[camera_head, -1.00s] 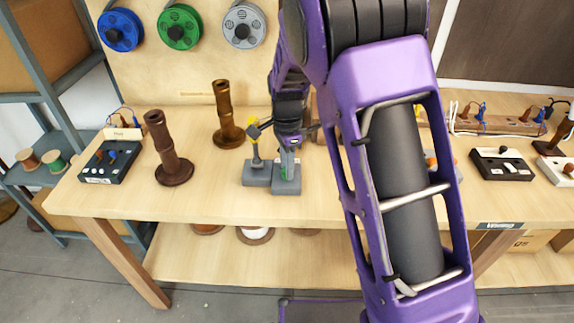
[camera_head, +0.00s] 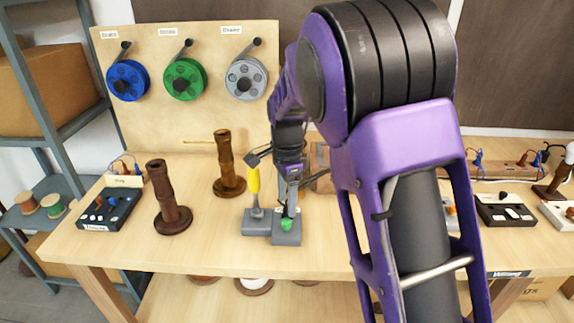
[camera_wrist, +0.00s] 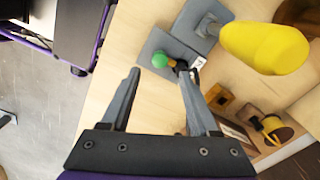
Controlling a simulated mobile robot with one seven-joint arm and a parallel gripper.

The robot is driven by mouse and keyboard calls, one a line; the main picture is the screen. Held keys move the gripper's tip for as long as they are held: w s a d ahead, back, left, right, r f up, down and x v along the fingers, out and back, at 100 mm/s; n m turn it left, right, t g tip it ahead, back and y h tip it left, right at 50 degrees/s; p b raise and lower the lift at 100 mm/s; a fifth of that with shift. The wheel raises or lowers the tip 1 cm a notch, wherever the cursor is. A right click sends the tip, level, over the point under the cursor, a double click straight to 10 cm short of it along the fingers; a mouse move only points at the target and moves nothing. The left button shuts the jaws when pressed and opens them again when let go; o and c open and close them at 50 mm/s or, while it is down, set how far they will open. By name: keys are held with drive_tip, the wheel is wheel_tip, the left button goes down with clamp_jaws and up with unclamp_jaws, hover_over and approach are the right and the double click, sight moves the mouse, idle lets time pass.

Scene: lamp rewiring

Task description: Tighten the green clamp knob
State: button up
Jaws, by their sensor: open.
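The green clamp knob (camera_head: 286,224) is on a small grey block (camera_head: 286,239) near the middle of the workbench. In the wrist view the knob (camera_wrist: 160,60) shows between the fingertips and beyond them, with a small dark part beside it. My gripper (camera_head: 290,202) hangs just above the block with its fingers pointing down. In the wrist view my gripper (camera_wrist: 162,70) has its fingers spread with nothing held between them. I cannot tell whether the right finger touches the dark part beside the knob.
A yellow handle (camera_head: 254,180) stands on a grey base left of the knob block, close to my gripper. A brown post (camera_head: 228,165) and a darker post (camera_head: 170,200) stand further left. A black box (camera_head: 110,207) is at the bench's left. The bench front (camera_head: 200,258) is clear.

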sight(287, 220)
wheel_tip(287, 220, up, 12)
drive_tip(key=shift+f, duration=0.15)
idle(0.4)
